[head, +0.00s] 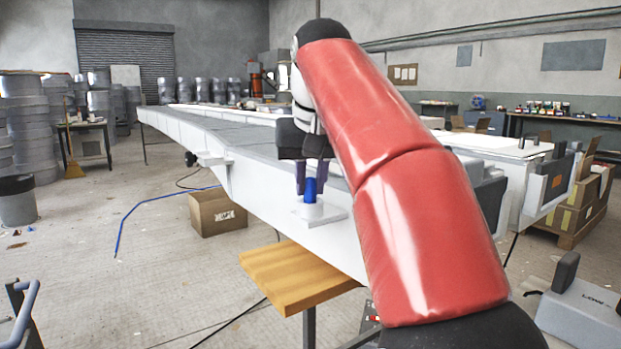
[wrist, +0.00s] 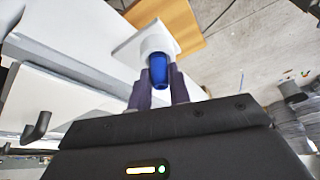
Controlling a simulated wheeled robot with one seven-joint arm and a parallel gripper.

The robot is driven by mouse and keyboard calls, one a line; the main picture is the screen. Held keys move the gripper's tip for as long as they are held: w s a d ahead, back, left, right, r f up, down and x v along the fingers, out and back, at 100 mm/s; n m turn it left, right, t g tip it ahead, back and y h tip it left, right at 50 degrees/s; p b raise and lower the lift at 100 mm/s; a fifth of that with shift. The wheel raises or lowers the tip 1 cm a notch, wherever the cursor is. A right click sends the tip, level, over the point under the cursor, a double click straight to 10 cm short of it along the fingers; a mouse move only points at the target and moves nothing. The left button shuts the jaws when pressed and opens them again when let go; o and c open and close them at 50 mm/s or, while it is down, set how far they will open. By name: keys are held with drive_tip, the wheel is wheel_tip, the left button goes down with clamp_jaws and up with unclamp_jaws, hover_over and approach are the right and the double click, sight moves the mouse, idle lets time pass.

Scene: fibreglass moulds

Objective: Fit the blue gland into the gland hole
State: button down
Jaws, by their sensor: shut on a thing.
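The blue gland (head: 310,191) is upright between the fingers of my gripper (head: 311,184), which is shut on it. It also shows in the wrist view (wrist: 158,70), between the two dark fingers. Directly below it is a white round collar (wrist: 157,41) on a flat white plate (head: 338,214) at the side of the long white mould. The gland's lower end meets or sits just over the collar. The gland hole itself is hidden, so I cannot tell how far the gland is in.
A wooden board (head: 290,277) on a stand is below and in front of the plate. A cardboard box (head: 217,212) is on the floor to the left. The long white mould (head: 240,165) runs back beside my arm. The floor at left is mostly open.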

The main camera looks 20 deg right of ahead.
drive_tip(key=shift+f, duration=0.25)
drive_tip(key=c, duration=1.2)
unclamp_jaws()
drive_tip(key=shift+c, duration=0.2)
drive_tip(key=p+v, duration=0.3)
drive_tip(key=v, duration=0.5)
